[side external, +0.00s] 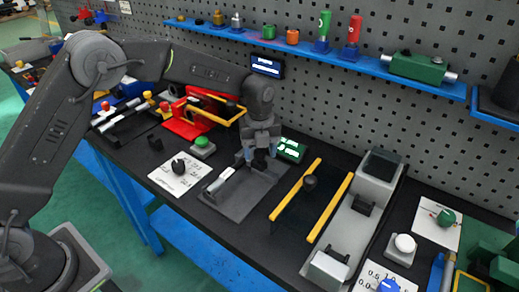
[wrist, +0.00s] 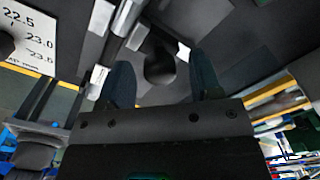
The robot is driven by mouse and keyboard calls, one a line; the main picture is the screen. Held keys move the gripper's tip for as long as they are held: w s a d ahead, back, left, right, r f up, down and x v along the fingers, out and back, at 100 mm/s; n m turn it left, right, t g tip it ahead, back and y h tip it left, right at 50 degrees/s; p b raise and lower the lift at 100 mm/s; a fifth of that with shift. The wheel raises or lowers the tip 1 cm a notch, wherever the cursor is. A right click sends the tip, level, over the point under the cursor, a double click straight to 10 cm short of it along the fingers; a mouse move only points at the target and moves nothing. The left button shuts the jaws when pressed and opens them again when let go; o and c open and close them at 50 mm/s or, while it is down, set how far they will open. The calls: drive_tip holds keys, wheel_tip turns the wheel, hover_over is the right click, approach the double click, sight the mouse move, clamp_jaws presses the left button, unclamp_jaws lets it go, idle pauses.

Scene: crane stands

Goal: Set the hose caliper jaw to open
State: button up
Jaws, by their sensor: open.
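What looks like the hose caliper is a dark grey plate (side external: 238,205) with a pale metal bar (side external: 220,180) at its left end. My gripper (side external: 258,163) is over the back right part of this plate, pointing down. In the wrist view its two fingers (wrist: 160,85) are apart, on either side of a round dark knob (wrist: 160,67). I cannot tell whether they touch it. Pale metal pieces (wrist: 137,36) lie just beyond the knob. The gripper hides that end of the caliper in the side view, so the jaw's setting cannot be read.
A white scale card with a black knob (side external: 178,167) lies left of the plate. A green button (side external: 202,143) is behind it. Yellow rails (side external: 331,208) stand to the right, and a green-cased display (side external: 291,150) is close behind my gripper.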

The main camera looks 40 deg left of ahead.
drive_tip(key=shift+c, duration=0.2)
clamp_jaws()
drive_tip(key=shift+d, duration=1.45)
drive_tip(key=shift+o, duration=0.2)
unclamp_jaws()
wheel_tip(320, 180, up, 14)
drive_tip(key=shift+f, duration=0.1)
